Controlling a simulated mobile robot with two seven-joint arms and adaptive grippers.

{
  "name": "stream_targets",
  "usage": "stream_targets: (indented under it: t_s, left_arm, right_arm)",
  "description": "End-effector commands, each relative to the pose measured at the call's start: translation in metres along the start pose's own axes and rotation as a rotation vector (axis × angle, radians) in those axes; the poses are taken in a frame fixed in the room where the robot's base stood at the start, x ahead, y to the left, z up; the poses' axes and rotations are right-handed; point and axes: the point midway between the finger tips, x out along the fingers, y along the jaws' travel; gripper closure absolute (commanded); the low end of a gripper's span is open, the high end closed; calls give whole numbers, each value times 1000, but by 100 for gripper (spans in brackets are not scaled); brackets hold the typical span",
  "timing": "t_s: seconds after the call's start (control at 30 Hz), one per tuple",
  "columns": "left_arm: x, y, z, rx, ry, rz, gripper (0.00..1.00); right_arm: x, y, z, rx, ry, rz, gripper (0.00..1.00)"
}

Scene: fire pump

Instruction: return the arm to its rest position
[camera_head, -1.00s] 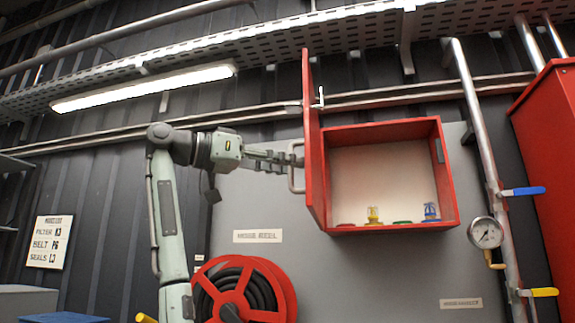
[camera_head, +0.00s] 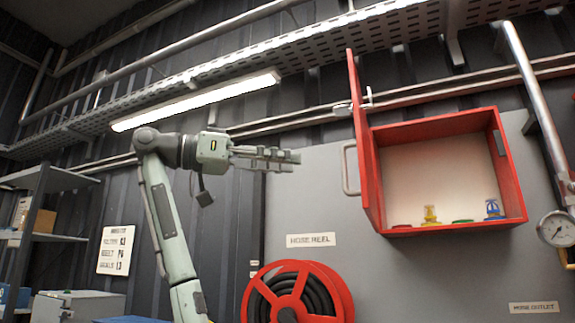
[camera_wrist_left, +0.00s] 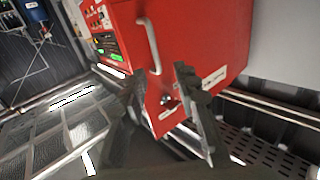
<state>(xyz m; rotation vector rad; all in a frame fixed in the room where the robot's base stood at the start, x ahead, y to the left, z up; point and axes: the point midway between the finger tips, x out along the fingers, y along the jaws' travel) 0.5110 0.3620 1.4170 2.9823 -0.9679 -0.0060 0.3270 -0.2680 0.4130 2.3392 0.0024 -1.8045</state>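My left arm rises from the bottom of the head view, and its gripper (camera_head: 292,159) points right in mid-air. It is left of the silver door handle (camera_head: 350,168), with a visible gap between them. In the left wrist view the two fingers (camera_wrist_left: 172,90) are apart with nothing held between them. The red cabinet (camera_head: 447,124) on the wall has its door (camera_head: 366,150) swung open. Inside stand a yellow valve-like item (camera_head: 430,214) and a blue one (camera_head: 493,208). My right gripper is not in view.
A red hose reel (camera_head: 335,290) is below the cabinet. A perforated cable tray (camera_head: 350,45) and a lit lamp (camera_head: 200,100) run above the arm. A pressure gauge (camera_head: 556,229) is at the right and shelving (camera_head: 40,210) at the left. The wrist view shows a red surface with a handle (camera_wrist_left: 149,45).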

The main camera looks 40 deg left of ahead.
Motion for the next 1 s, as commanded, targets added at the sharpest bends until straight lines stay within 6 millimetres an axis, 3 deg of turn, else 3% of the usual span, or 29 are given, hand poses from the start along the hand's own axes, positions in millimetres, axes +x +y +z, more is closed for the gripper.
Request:
stream_targets:
  t_s: [0.3,0.37,0.47,0.57,0.7,0.87,1.0]
  left_arm:
    - [3,-1,2,-3,-3,-2,70]
    - [10,-6,9,-13,-15,-9,70]
    - [36,-21,36,-50,-59,-37,70]
    - [75,-45,86,-107,-131,-88,70]
    - [126,-76,175,-184,-245,-174,70]
    - [168,-99,288,-246,-376,-268,70]
    - [187,-107,394,-284,-493,-342,70]
  right_arm:
    - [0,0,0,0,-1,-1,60]
    - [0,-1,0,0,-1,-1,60]
    - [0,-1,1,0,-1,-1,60]
    - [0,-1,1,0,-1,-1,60]
    - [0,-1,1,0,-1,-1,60]
    - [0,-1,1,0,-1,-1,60]
    - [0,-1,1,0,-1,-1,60]
